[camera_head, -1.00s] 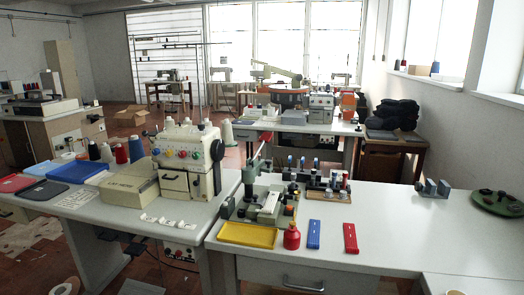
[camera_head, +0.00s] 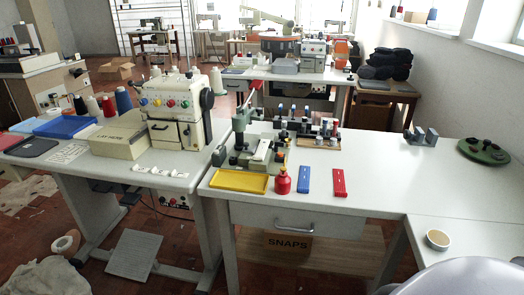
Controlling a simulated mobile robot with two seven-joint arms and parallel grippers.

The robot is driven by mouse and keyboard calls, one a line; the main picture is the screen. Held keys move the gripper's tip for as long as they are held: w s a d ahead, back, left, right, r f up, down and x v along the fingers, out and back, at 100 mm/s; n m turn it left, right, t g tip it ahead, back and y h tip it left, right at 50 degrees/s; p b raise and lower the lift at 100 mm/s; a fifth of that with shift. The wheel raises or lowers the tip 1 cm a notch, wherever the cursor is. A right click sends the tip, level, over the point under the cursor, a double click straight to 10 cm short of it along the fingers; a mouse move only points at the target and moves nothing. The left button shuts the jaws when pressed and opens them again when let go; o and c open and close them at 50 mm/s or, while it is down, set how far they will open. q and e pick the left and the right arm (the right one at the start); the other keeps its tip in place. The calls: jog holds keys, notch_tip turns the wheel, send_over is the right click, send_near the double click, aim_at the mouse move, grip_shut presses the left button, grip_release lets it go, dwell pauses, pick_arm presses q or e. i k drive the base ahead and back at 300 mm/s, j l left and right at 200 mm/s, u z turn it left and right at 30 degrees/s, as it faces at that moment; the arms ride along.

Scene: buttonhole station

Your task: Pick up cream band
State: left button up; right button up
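I cannot pick out the cream band for sure. A cream roll-like thing (camera_head: 66,243) lies on the floor at the lower left, partly cut off by other floor items. A small round cream-rimmed thing with a brown inside (camera_head: 438,239) sits on the light surface at the lower right; it looks like a cup or a ring. Several small white pieces (camera_head: 158,171) lie at the front of the left table. Neither of my grippers shows.
The right table (camera_head: 390,180) has much bare top. A "SNAPS" box (camera_head: 288,246) stands beneath. A grey pedal plate (camera_head: 135,254) lies on the floor.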

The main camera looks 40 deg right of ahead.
aim_at(260, 155)
jog(key=i+j+z, duration=0.1)
jog(key=i+j, duration=0.25)
jog(key=i, duration=0.25)
jog(key=i+j+z, duration=0.1)
jog(key=i+j, duration=0.3)
jog(key=i, duration=0.25)
jog(key=z, duration=1.25)
